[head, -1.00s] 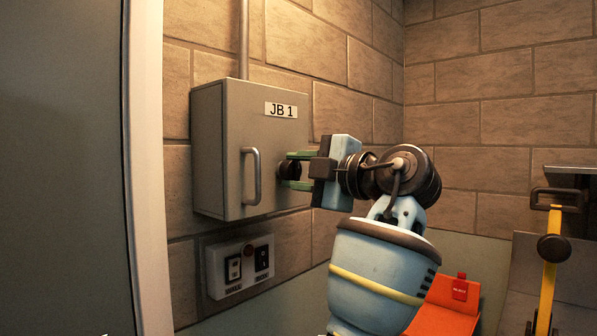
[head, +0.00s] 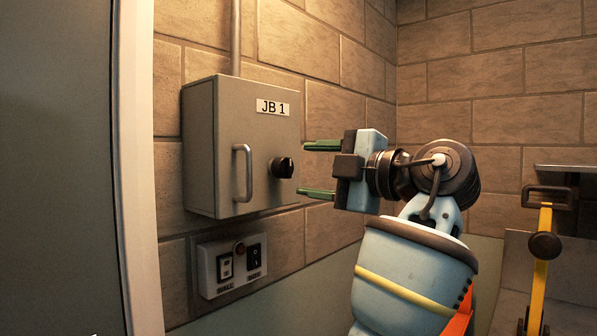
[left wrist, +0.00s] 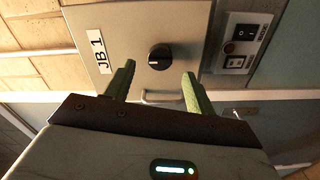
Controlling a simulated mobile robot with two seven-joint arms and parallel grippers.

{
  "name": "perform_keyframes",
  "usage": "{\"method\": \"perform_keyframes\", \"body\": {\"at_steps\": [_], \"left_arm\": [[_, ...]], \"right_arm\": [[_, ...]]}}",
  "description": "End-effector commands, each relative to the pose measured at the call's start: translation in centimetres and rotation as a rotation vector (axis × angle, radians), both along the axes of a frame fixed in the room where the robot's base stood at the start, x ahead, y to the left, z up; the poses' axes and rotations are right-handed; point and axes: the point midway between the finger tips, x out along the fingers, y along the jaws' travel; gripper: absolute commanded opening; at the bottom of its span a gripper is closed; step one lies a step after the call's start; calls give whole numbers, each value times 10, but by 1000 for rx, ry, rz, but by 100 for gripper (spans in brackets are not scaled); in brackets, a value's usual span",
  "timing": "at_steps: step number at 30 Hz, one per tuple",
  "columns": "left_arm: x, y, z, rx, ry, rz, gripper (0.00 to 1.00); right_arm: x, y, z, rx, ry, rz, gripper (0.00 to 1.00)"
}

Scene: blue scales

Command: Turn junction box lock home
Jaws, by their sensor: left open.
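The grey junction box (head: 215,150) is fixed to the block wall in the head view, with a "JB 1" label and a vertical handle (head: 245,172) on its closed door. Its black lock knob (head: 281,167) sits right of the handle. The knob also shows in the left wrist view (left wrist: 159,57), with a pale mark on its face. My left gripper (head: 320,169) is open and empty, its green fingers apart, to the right of the knob and clear of it. In the wrist view the fingers (left wrist: 156,88) point toward the box door. My right gripper is not in view.
A switch panel (head: 207,274) with two switches and a round reddish lamp is on the wall below the box. A pale door frame (head: 136,170) stands at left. A yellow post with a black grip (head: 541,255) stands at right.

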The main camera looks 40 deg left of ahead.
Motion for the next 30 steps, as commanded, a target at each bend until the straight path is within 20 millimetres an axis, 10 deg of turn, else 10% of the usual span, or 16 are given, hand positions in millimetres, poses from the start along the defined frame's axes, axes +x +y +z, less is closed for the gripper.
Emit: {"method": "perform_keyframes", "body": {"at_steps": [24,30], "left_arm": [[0,-21,-2,1,6,-2,55],[29,-13,-45,20,178,-85,55]], "right_arm": [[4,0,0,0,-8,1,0],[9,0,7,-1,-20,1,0]]}}
